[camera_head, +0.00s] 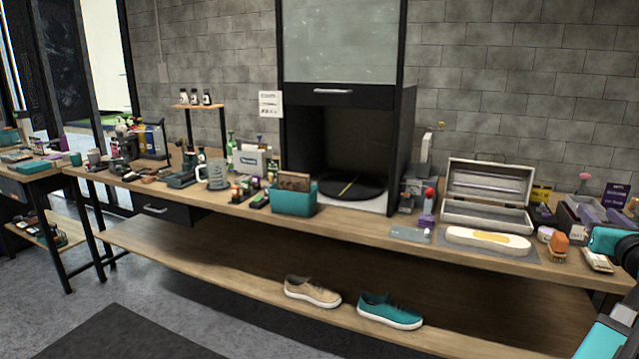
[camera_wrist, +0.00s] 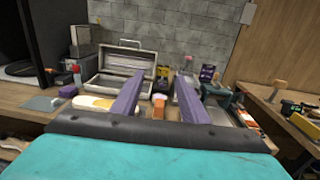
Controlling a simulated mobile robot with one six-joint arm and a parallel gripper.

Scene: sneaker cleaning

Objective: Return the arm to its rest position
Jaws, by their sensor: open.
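My gripper (camera_wrist: 160,77) shows in the wrist view as two purple fingers standing well apart with nothing between them. It points towards the right part of the workbench, where an orange-topped brush (camera_wrist: 158,106) shows between the fingers. A beige sneaker (camera_head: 312,291) and a teal sneaker (camera_head: 390,311) stand side by side on the lower shelf (camera_head: 215,274), away from my arm.
The workbench (camera_head: 350,227) is crowded along its length. An open metal case (camera_head: 487,215) stands behind a white-and-yellow pad (camera_head: 487,238). The orange brush (camera_head: 559,246) and small boxes are close to my arm. A teal bin (camera_head: 293,203) stands mid-bench. The floor in front is clear.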

